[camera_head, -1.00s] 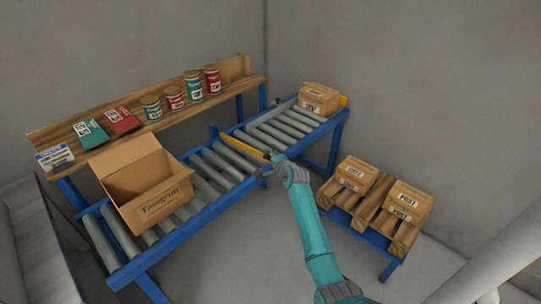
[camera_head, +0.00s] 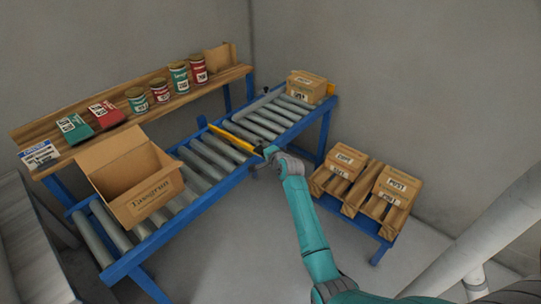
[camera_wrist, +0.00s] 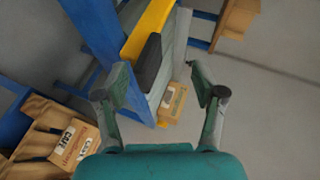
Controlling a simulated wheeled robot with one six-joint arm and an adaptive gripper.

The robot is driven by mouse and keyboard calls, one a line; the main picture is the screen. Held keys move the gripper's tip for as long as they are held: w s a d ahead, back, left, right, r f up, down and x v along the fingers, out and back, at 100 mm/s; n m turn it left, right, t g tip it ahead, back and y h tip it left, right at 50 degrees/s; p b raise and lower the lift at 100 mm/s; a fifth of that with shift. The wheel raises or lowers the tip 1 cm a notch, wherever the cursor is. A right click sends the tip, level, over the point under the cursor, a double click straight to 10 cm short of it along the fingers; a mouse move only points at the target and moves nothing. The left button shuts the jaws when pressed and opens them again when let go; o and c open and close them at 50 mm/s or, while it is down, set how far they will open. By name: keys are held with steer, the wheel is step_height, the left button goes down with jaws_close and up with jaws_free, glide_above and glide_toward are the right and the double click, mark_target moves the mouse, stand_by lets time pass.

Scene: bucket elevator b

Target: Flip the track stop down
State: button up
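The track stop is a yellow bar (camera_head: 232,137) lying across the roller conveyor at about its middle. In the wrist view the yellow bar (camera_wrist: 148,30) slants down from the top centre, with a black handle (camera_wrist: 149,63) at its near end. My gripper (camera_head: 268,153) is at the conveyor's near side, close to this end of the bar. In the wrist view my gripper (camera_wrist: 158,70) is open, its two fingers spread apart. The black handle shows between them, nearer the left finger. I cannot tell whether a finger touches it.
An open cardboard box (camera_head: 143,205) stands on the left rollers. A closed box (camera_head: 306,88) sits at the conveyor's far right end. A shelf (camera_head: 60,165) behind holds several cans and packs. A low rack (camera_head: 349,212) with cardboard boxes stands at right.

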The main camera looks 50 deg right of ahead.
steer(key=v, duration=0.9)
steer(key=shift+f, duration=0.1)
steer(key=s+a+f+n+y, duration=0.1)
steer(key=s+a+f+n, duration=0.35)
steer(key=s+a, duration=0.65)
steer(key=s+a+f+n, duration=0.5)
steer(key=s+a, duration=0.4)
steer(key=a, duration=0.5)
steer(key=s+a+r+n+y, duration=0.1)
steer(key=s+a+r+n, duration=0.2)
steer(key=s, duration=0.5)
steer(key=s+a+r+n+t+y, duration=0.1)
steer(key=s+a+r+n, duration=0.3)
steer(key=s, duration=0.5)
steer(key=s+a+r+n+t+y, duration=0.1)
steer(key=s+a+r+n, duration=0.3)
steer(key=s, duration=0.4)
step_height(320, 180, up, 2)
steer(key=shift+s+a+r+y, duration=0.15)
steer(key=shift+s+a+y, duration=0.15)
steer(key=shift+a+y, duration=0.3)
